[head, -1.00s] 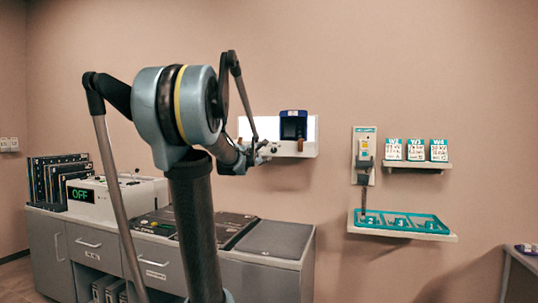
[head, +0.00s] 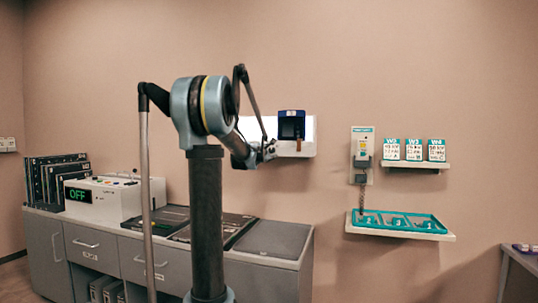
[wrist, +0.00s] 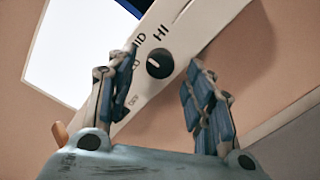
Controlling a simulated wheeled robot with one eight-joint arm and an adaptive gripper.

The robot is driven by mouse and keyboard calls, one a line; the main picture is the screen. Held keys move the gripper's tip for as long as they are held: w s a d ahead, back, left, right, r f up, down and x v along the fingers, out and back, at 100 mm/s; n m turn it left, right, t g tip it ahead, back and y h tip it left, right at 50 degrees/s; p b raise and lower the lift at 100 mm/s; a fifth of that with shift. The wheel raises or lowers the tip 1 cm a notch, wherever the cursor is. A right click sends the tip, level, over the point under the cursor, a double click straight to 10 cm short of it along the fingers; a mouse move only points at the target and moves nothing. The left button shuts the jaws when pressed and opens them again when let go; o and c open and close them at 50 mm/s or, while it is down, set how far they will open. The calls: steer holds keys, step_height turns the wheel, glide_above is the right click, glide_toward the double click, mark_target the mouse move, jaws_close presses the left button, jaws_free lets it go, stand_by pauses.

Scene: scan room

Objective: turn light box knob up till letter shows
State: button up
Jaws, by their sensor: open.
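The light box (head: 308,146) hangs on the back wall, with a lit white panel that also shows in the wrist view (wrist: 80,50). Its dark round knob (wrist: 159,63) sits on the white strip below the panel, with "HI" and partly hidden "MID" and "LO" marks around it. The knob's white pointer line shows. My gripper (wrist: 165,75) is open, its blue-padded fingers on either side of the knob; I cannot tell whether they touch it. A dark blue holder (head: 291,125) covers part of the lit panel. No letter is readable on the panel.
A grey cabinet (head: 270,240) stands below, carrying a white machine (head: 110,198) reading "OFF". To the right are a wall unit (head: 362,150), a card shelf (head: 415,165) and a teal tray (head: 400,222). Wall between is bare.

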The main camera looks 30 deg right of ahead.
steer(key=shift+x, duration=0.9)
steer(key=shift+c, duration=0.6)
steer(key=c, duration=1)
steer(key=shift+o, duration=0.2)
steer(key=m, duration=0.5)
steer(key=shift+s+m, duration=0.1)
steer(key=shift+m, duration=0.3)
steer(key=m, duration=0.5)
steer(key=shift+a+f+m, duration=0.1)
steer(key=shift+m, duration=0.3)
